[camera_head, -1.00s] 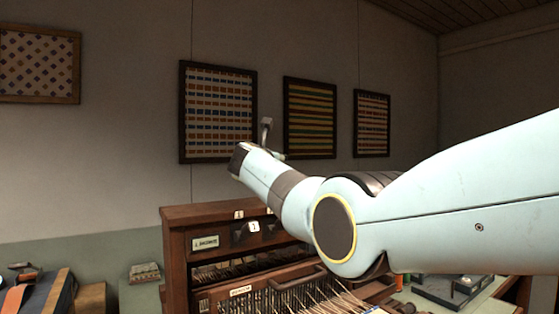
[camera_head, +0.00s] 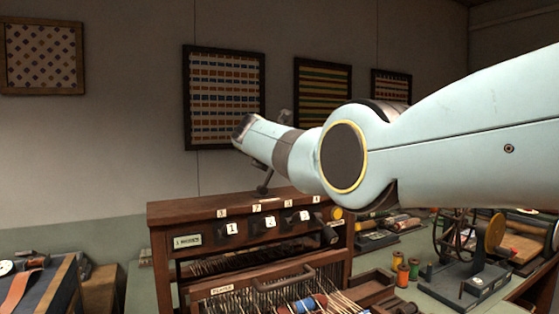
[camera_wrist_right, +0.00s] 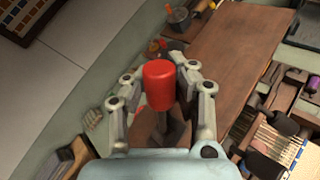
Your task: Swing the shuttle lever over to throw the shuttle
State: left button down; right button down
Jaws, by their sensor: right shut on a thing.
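The red knob (camera_wrist_right: 159,88) of the shuttle lever is between the fingers of my right gripper (camera_wrist_right: 162,72) in the right wrist view. The gripper is shut on it, with a finger on each side. A dark shaft (camera_wrist_right: 176,130) shows below the knob. In the head view the wooden loom (camera_head: 170,211) stands below my right arm, with numbered dark blocks on its front. My right wrist hides the knob there. A short dark piece reaches down from the wrist near the loom's top; I cannot tell whether it is lever or finger. My left gripper is not in view.
Thread spools (camera_head: 397,260) and a wheeled winding device (camera_head: 470,250) stand on the green bench at the right. Striped cloth (camera_head: 35,290) lies at the lower left. Framed textiles (camera_head: 224,97) hang on the back wall, and the space before it is free.

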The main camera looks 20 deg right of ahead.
jog(key=shift+s+f, duration=0.1)
jog(key=shift+f, duration=0.2)
jog(key=c, duration=1.6)
grip_release()
jog(key=shift+c, duration=0.2)
jog(key=o, duration=0.6)
jog(key=shift+s+a+r, duration=0.1)
jog(key=shift+s+r, duration=0.1)
jog(key=shift+r, duration=0.05)
jog(key=shift+o, duration=0.2)
jog(key=shift+w, duration=0.1)
jog(key=v, duration=0.7)
jog(key=shift+r, duration=0.1)
jog(key=shift+s+a, duration=0.1)
jog(key=shift+s, duration=0.1)
